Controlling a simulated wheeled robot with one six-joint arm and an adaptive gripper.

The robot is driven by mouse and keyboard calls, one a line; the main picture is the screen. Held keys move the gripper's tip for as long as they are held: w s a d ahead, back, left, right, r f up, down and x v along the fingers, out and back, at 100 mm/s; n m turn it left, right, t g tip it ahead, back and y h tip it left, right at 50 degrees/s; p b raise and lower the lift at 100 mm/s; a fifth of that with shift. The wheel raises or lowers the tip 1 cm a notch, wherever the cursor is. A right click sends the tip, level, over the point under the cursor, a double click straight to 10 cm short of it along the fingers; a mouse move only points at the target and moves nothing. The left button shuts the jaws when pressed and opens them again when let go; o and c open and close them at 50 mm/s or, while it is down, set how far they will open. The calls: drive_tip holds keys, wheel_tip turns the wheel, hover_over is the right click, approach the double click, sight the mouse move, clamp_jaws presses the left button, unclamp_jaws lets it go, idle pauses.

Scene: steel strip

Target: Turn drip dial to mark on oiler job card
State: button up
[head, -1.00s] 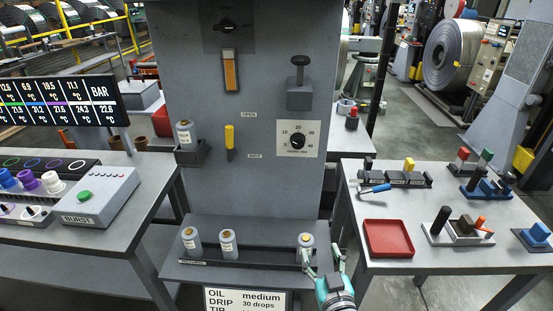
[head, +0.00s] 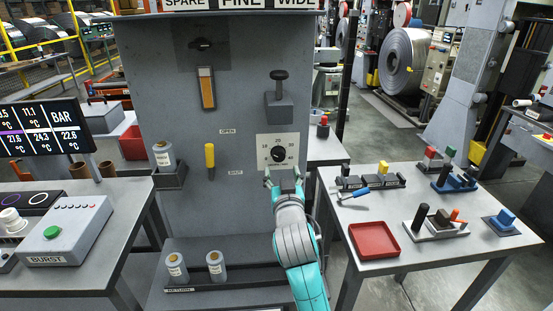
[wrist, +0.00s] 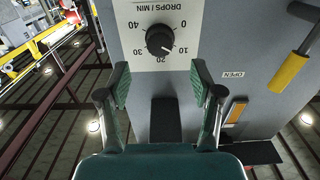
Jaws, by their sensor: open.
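The drip dial is a black round knob (head: 277,154) on a white plate (head: 262,142) marked in drops per minute, low on the grey panel. In the wrist view the same knob (wrist: 160,40) appears upside down, its white line seeming to point between 10 and 20. My gripper (head: 283,177) is open just below the dial. In the wrist view its two fingers (wrist: 158,88) stand apart, short of the knob and empty between them. The oiler job card is not in view now.
Above the dial is a black-topped grey block (head: 279,96); left are a yellow handle (head: 210,160) and a canister in a holder (head: 165,157). Two canisters (head: 216,265) stand on the shelf below; my arm hides its right part. A side table (head: 410,190) holds a red tray (head: 374,240).

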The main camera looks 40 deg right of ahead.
sight(279, 158)
drive_tip(key=x, duration=0.8)
drive_tip(key=shift+d, duration=0.1)
drive_tip(key=c, duration=1.1)
